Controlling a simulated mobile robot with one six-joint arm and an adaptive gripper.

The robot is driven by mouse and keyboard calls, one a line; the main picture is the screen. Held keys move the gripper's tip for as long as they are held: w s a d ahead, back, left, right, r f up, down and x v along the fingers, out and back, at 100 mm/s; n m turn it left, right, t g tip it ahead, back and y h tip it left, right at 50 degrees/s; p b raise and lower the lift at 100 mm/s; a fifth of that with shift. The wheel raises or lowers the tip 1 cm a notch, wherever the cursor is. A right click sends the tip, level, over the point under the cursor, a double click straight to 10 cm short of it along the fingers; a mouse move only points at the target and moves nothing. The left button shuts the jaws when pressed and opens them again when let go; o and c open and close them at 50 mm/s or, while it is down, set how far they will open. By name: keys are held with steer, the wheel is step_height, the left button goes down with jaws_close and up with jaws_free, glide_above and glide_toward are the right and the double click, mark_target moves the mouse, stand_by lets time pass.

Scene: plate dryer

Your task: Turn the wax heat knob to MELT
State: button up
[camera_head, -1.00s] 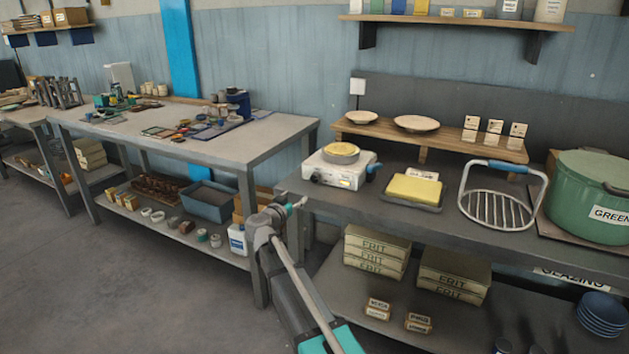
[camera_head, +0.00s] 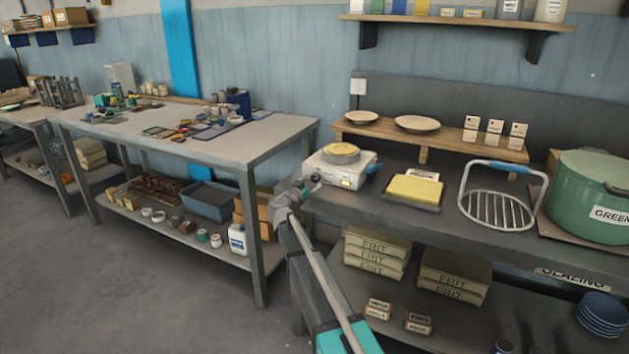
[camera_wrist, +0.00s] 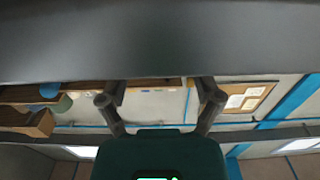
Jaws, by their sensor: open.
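The wax heater (camera_head: 360,170) is a white box with a round pan of yellow wax (camera_head: 341,151) on top, at the bench's left end. A small pale label shows on its front face. The left part of that face, with any knob there, is hidden behind my gripper, and I cannot read a knob setting. My gripper (camera_head: 313,181) is just in front of the heater's left front corner; I cannot tell whether it touches. In the wrist view my gripper (camera_wrist: 160,95) has its two fingers spread, with no object visible between them.
The grey bench (camera_head: 420,222) has a yellow slab on a tray (camera_head: 414,192), a wire rack (camera_head: 500,208) and a green pot (camera_head: 592,195) to the right. A second table (camera_head: 225,145) stands left, with a gap between. In the wrist view a dark grey surface (camera_wrist: 160,40) fills the top.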

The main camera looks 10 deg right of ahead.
mark_target(314, 179)
steer(key=shift+x, duration=1.85)
steer(key=shift+c, duration=0.3)
steer(key=c, duration=1.1)
